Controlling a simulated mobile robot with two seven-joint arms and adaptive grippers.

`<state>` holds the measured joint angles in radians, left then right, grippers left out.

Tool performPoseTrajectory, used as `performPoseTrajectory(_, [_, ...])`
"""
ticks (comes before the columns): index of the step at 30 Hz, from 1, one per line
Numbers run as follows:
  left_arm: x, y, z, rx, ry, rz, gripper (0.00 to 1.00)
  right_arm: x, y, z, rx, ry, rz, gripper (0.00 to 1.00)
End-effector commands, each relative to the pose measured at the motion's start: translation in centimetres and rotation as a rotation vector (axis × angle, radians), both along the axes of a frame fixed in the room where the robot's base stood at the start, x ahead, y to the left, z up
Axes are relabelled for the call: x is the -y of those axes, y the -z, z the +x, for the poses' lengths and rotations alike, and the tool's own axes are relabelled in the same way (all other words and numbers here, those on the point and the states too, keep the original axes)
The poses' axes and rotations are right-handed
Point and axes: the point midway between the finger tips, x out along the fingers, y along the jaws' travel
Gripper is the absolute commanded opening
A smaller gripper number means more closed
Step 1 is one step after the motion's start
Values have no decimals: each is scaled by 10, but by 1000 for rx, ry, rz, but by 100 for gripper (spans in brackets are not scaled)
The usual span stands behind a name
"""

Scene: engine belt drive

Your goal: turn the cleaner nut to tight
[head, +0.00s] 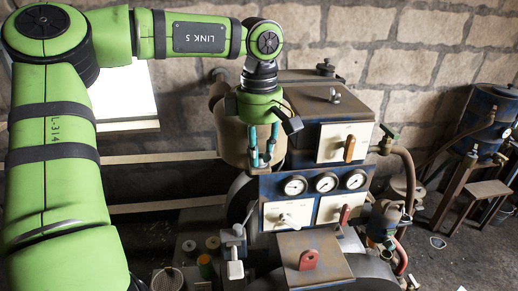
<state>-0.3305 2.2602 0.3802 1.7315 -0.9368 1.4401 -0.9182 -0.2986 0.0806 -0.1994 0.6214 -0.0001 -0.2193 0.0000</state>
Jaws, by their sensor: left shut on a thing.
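My left gripper (262,160) reaches down from my green arm in front of the tan round air cleaner (232,140). Its teal fingers point downward and are closed together on something small at the cleaner. This appears to be the cleaner nut, but the fingers hide it almost fully, so I cannot tell its angle. My right gripper is not in view.
A brown hose (408,165) curves at the right.

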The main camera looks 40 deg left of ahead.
Motion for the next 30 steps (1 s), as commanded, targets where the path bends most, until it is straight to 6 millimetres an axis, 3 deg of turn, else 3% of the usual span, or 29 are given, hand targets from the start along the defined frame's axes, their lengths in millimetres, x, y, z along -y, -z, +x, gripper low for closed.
performPoseTrajectory(18, [1, 6, -4, -21, 51, -4, 0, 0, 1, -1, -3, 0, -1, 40])
performPoseTrajectory(19, [1, 6, -4, -22, 51, -4, 33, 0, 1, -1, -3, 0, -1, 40])
performPoseTrajectory(20, [1, 6, -4, -22, 51, -4, 45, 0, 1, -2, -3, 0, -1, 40])
performPoseTrajectory(30, [0, 3, -2, -12, 50, 0, 46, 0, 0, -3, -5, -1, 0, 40])
